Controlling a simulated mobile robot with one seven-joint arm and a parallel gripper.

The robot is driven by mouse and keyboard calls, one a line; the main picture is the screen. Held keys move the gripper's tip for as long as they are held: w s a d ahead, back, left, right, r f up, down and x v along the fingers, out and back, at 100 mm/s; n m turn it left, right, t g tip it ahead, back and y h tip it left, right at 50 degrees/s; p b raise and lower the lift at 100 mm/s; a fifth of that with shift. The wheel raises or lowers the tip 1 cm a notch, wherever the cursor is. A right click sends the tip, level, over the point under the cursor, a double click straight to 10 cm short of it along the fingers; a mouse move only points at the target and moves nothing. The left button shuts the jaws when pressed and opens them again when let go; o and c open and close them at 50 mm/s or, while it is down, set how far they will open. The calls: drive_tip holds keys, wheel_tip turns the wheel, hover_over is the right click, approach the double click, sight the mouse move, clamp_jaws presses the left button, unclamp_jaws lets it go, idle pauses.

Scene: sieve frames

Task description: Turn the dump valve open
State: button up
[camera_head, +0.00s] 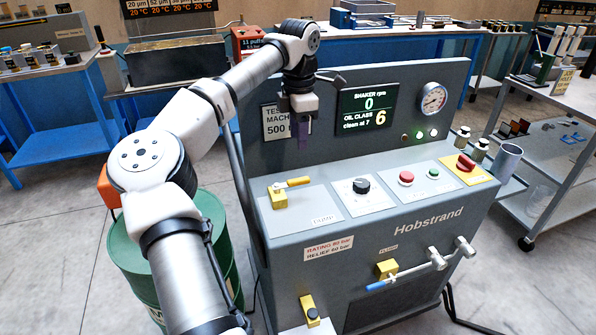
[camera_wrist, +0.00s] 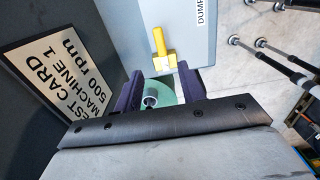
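The dump valve (camera_head: 279,197) is a yellow block with a yellow lever on the left of the sloped grey console, beside a "DUMP" label (camera_head: 324,219). In the head view its lever points right across the panel. In the wrist view the dump valve (camera_wrist: 166,58) shows just beyond the fingertips, and its lever points up in the picture. My gripper (camera_head: 303,138) hangs above and behind the valve, in front of the upright panel, pointing down. In the wrist view my gripper (camera_wrist: 160,80) has its two dark purple fingers apart, with nothing held between them.
The console carries a black knob (camera_head: 361,186), red button (camera_head: 406,178) and red-handled valve (camera_head: 466,162). A blue-tipped lever (camera_head: 400,275) juts from its lower front. A test card (camera_wrist: 62,75) is on the upright panel close left. A green drum (camera_head: 130,268) stands left.

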sight(299, 179)
wheel_tip(299, 179, down, 12)
drive_tip(key=shift+f+p, duration=0.1)
drive_tip(key=shift+p, duration=0.9)
clamp_jaws()
